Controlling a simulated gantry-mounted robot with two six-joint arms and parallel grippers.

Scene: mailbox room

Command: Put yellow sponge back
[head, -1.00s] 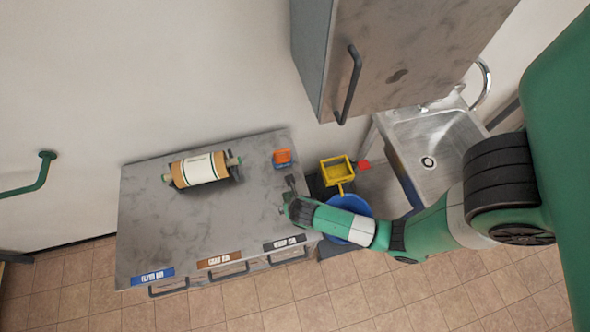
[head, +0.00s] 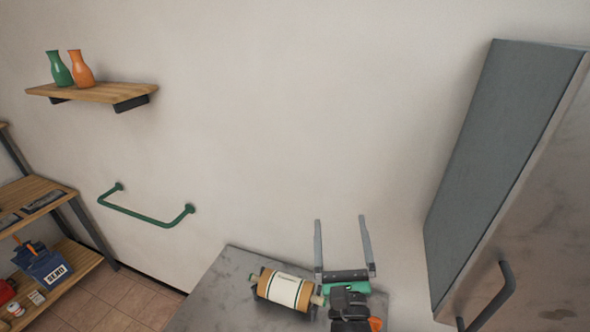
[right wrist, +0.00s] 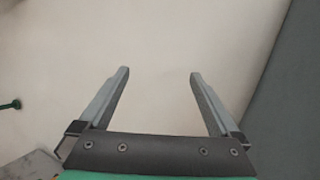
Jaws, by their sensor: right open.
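I see no yellow sponge in either view. My right gripper (head: 340,220) is open and empty, its two grey fingers pointing up in front of the bare wall above the counter. In the right wrist view the same open fingers (right wrist: 158,73) have only the plain wall between them. A small orange object (head: 375,324) shows at the bottom edge of the head view beside my right wrist, mostly hidden. My left gripper is not in view.
A cream and tan roller (head: 285,289) lies on the grey counter (head: 225,284). A grey cabinet (head: 500,150) hangs at the right. A wooden shelf (head: 95,92) with green and orange vases, a green rail (head: 145,215) and a shelf rack (head: 35,200) are at left. The middle wall is clear.

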